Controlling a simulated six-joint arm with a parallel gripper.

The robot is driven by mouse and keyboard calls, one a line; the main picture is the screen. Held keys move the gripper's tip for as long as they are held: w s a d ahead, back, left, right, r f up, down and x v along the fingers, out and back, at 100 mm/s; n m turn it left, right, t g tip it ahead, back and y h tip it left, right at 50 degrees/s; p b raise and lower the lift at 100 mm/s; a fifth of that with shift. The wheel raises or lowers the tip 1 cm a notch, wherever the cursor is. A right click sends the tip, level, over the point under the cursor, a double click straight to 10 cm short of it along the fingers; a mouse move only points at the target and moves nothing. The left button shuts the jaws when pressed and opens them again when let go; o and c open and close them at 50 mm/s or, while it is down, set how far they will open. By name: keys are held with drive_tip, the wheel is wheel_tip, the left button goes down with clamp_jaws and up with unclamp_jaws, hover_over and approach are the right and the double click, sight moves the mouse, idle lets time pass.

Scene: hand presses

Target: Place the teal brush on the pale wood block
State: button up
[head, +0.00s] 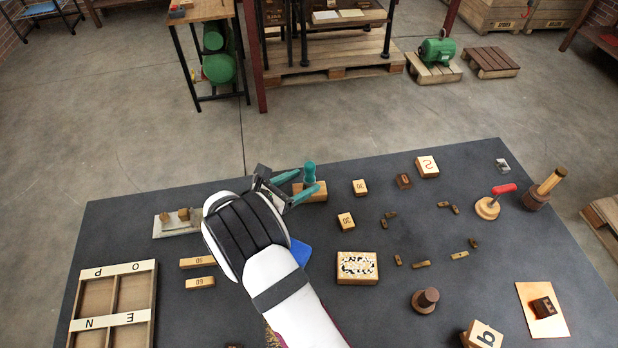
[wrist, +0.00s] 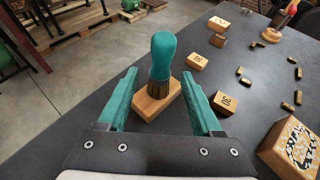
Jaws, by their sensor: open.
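The teal brush (head: 309,171) stands upright at the back middle of the table, handle up and bristles down. In the wrist view, the teal brush (wrist: 162,52) has its bristles on top of the pale wood block (wrist: 147,107), apparently resting on it. The block also shows in the head view (head: 317,196), partly hidden by a finger. My gripper (head: 309,180) is open and empty, low by the block. In the wrist view, the teal fingers of my gripper (wrist: 160,72) stand to either side of the brush, with gaps between them and it.
Small numbered blocks (head: 346,221) and a patterned block (head: 357,267) lie to the right. A red-handled stamp (head: 487,208) and a wooden-handled tool (head: 537,196) stand farther right. A divided tray (head: 113,306) is at the left front. The table's back edge is close behind the brush.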

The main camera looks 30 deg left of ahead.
drive_tip(key=v, duration=0.9)
drive_tip(key=w+d+r+m+g+h, duration=0.35)
drive_tip(key=d+m, duration=0.25)
drive_tip(key=d, duration=0.3)
drive_tip(key=w+d+r+m+g+h, duration=0.2)
drive_tip(key=d+r+m, duration=0.25)
drive_tip(key=d, duration=0.55)
drive_tip(key=s+d+r+m+g, duration=0.2)
drive_tip(key=s+d+m+g, duration=0.15)
drive_tip(key=d+m, duration=0.55)
drive_tip(key=s+d+r+m+g+y, duration=0.2)
drive_tip(key=s+d+m+g, duration=0.3)
drive_tip(key=d, duration=0.3)
drive_tip(key=s+m+y, duration=0.7)
drive_tip(key=s+m, duration=0.5)
drive_tip(key=m, duration=0.3)
drive_tip(key=shift+d+r+t, duration=0.3)
drive_tip(key=shift+d, duration=0.05)
